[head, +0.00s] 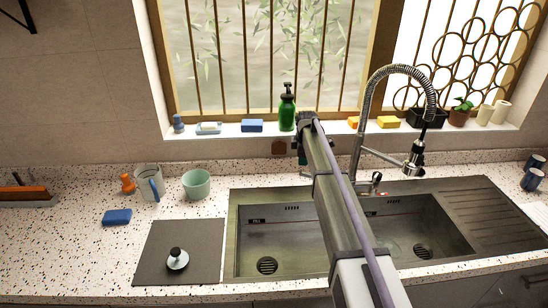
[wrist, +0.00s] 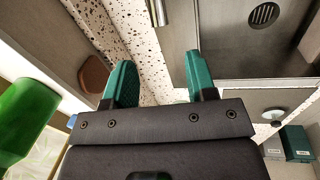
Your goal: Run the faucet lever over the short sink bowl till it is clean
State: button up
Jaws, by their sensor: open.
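The steel sink has a left bowl (head: 285,235) and a right bowl (head: 425,225); my arm covers part of the divide, so I cannot tell which is shorter. The faucet (head: 362,130) stands behind the sink with a tall spring neck and a hanging spray head (head: 417,155). A small lever (head: 376,178) shows at its base. My gripper (head: 304,150) is near the back wall, left of the faucet. In the wrist view its green fingers (wrist: 161,72) are apart with nothing between them. The left bowl's drain (wrist: 263,14) also shows there.
A green soap bottle (head: 287,107) stands on the sill close behind my gripper. Sponges (head: 388,121) lie along the sill. The drainboard (head: 490,215) is bare.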

aim_at(305, 174)
jog(key=f+b, duration=0.3)
jog(key=w+d+f+b, duration=0.1)
jog(key=f+b, duration=0.6)
jog(key=shift+w+d+f+b, duration=0.35)
jog(key=shift+w+d+f, duration=0.05)
jog(key=shift+r, duration=0.1)
grip_shut()
